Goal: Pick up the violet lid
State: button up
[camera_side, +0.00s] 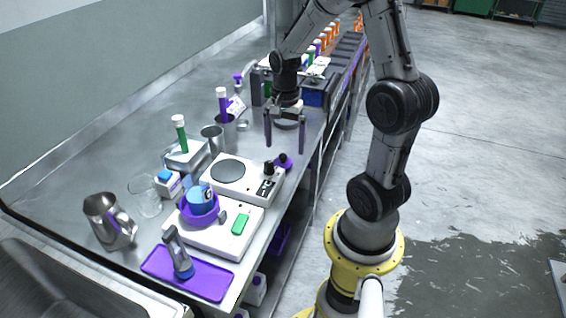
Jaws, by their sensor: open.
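A small violet piece with a black knob, which looks like the violet lid (289,164), sits at the back right corner of the white hotplate, near the bench's right edge. I cannot tell whether it touches the hotplate. My gripper (285,148) points down with its two dark fingers wide apart and nothing held between them. In the picture the fingertips are just above the lid; the exact height gap is unclear.
The white hotplate (244,188) has a dark round plate and black knobs. A second white device (220,238) carries a violet bowl (201,216). A violet tray (200,284), steel jug (106,222), beakers and tubes crowd the bench.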

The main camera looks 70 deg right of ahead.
aim_at(284, 155)
jog(key=shift+w+d+f, duration=0.1)
jog(key=shift+f, duration=1.25)
jog(key=shift+w+d+f, duration=0.1)
jog(key=shift+f, duration=1.2)
jog(key=c, duration=1.4)
jog(key=shift+r, duration=0.15)
